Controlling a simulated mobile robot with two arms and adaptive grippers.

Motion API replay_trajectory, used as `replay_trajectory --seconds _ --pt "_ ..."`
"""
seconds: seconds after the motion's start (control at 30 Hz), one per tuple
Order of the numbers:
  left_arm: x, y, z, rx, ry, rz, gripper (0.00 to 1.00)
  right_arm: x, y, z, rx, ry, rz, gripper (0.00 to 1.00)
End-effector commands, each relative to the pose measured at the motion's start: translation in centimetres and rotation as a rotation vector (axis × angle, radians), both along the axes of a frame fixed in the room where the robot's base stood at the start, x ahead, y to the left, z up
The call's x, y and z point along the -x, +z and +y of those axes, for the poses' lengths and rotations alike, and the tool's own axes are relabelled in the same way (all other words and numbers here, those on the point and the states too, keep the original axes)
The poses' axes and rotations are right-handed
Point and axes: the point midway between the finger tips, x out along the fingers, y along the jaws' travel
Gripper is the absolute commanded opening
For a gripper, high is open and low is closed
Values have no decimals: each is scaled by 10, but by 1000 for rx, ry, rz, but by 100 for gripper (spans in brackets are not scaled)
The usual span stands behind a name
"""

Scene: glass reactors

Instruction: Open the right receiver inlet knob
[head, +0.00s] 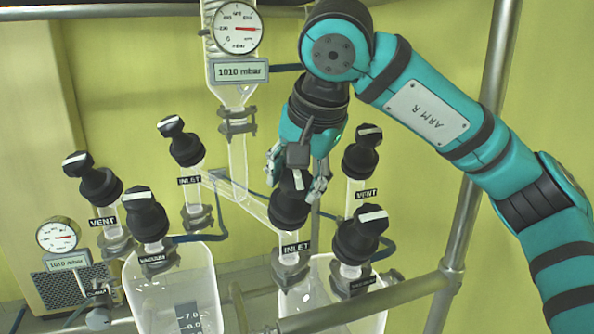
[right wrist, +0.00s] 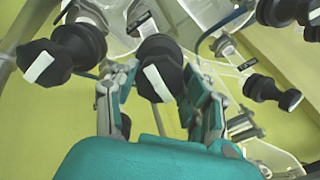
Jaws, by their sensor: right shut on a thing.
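The right receiver inlet knob (head: 290,206) is black with a white stripe on top, above an INLET label (head: 296,247). My right gripper (head: 297,184) comes down on it from above, with a finger on either side of its top. In the right wrist view the inlet knob (right wrist: 157,72) sits between the two fingers of the right gripper (right wrist: 160,98), its white stripe tilted. The gripper is shut on the knob. The right receiver (head: 345,305) is the clear vessel below. My left gripper is in neither view.
The right vent knob (head: 361,155) and right vacuum knob (head: 360,235) stand close to the right of the inlet. The left receiver (head: 170,290) carries its own vent, inlet and vacuum knobs. A gauge (head: 237,28) reads 1010 mbar. Metal rails (head: 370,302) cross the lower right.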

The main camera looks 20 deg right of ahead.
Motion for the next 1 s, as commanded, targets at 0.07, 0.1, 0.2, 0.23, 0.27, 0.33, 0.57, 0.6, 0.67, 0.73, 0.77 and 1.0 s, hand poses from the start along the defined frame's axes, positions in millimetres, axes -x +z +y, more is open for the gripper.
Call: replay_trajectory --seconds 0.07,0.1,0.2,0.23,0.27,0.33,0.57,0.6,0.67,0.73,0.77,1.0 --pt "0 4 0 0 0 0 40 0 -1 0 38 64 5 14" --pt "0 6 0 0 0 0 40 0 -1 0 57 96 4 14" --pt "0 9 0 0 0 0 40 1 -1 0 105 179 3 14" --pt "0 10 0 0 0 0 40 1 -1 0 120 204 2 14" --pt "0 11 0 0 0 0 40 1 -1 0 133 228 1 14" --pt "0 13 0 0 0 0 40 1 -1 0 166 285 0 14" --pt "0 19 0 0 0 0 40 1 -1 -1 276 475 -4 14" --pt "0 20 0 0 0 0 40 1 -1 -1 294 508 -3 14" --pt "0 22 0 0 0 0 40 1 -2 -1 323 557 -4 14" --pt "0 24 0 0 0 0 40 1 -2 -1 356 616 -5 14" --pt "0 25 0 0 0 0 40 1 -2 -1 370 640 -5 14" --pt "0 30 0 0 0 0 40 1 -2 -1 475 823 -8 14"
